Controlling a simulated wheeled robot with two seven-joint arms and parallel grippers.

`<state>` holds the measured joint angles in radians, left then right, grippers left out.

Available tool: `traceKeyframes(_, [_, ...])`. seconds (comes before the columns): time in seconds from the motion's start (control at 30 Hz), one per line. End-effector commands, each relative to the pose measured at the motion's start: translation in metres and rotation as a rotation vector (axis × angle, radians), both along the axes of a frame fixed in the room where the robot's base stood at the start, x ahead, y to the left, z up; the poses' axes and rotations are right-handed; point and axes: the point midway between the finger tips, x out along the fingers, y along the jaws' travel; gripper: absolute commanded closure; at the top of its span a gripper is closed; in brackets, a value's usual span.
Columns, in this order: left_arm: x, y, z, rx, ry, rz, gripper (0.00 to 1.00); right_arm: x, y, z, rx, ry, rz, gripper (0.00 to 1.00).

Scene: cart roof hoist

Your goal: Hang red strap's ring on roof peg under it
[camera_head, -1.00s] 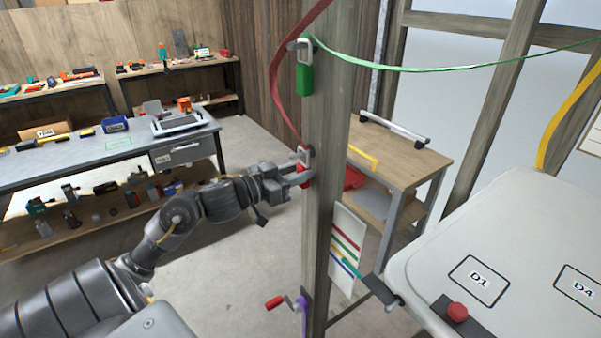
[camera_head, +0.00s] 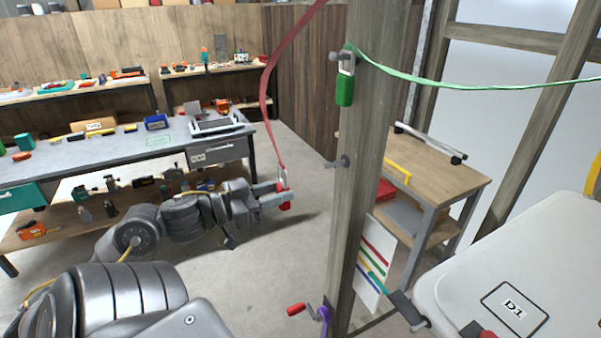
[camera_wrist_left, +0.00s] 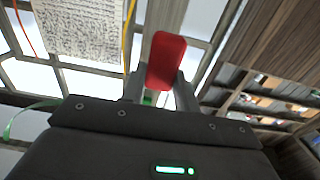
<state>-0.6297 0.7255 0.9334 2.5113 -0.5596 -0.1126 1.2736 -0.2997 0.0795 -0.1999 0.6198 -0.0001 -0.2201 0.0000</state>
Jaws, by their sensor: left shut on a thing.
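The red strap (camera_head: 266,100) hangs from above the picture down to a pale metal ring (camera_head: 283,178) with a red grip tab (camera_head: 285,201) below it. My left gripper (camera_head: 284,196) is shut on this red tab, left of the wooden post and clear of it. The red tab (camera_wrist_left: 166,62) also shows between the fingers in the left wrist view. The white roof panel (camera_head: 540,260), marked D1, is at the lower right. I cannot make out a roof peg. My right gripper is not in view.
The wooden post (camera_head: 362,200) stands between my left gripper and the roof. A green strap (camera_head: 450,82) hangs on the post's upper peg by its ring, with a green tab (camera_head: 345,90). A crank with a red handle (camera_head: 296,310) is low on the post. Workbenches stand behind.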

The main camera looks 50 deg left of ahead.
Motion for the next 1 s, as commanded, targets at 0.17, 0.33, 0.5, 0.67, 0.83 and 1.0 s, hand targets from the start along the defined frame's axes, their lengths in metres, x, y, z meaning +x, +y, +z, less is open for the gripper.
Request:
traceKeyframes(0.17, [-0.026, 0.008, 0.001, -0.001, 0.002, 0.003, 0.93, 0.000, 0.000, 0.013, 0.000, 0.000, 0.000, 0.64])
traceKeyframes(0.33, [-0.037, 0.011, 0.001, 0.001, 0.000, 0.001, 0.93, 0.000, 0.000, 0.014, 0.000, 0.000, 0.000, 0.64])
traceKeyframes(0.5, [-0.040, 0.012, -0.002, 0.000, 0.000, 0.002, 0.93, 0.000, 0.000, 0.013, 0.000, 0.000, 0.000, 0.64])
traceKeyframes(0.67, [-0.028, 0.002, -0.035, -0.006, -0.002, 0.011, 0.93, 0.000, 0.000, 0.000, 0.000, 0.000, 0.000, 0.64])
traceKeyframes(0.83, [0.005, -0.041, -0.103, -0.012, -0.004, -0.006, 0.93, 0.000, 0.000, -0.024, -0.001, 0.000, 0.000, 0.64])
traceKeyframes(1.0, [0.039, -0.108, -0.155, -0.008, -0.005, -0.072, 0.93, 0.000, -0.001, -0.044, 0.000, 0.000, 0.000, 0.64])
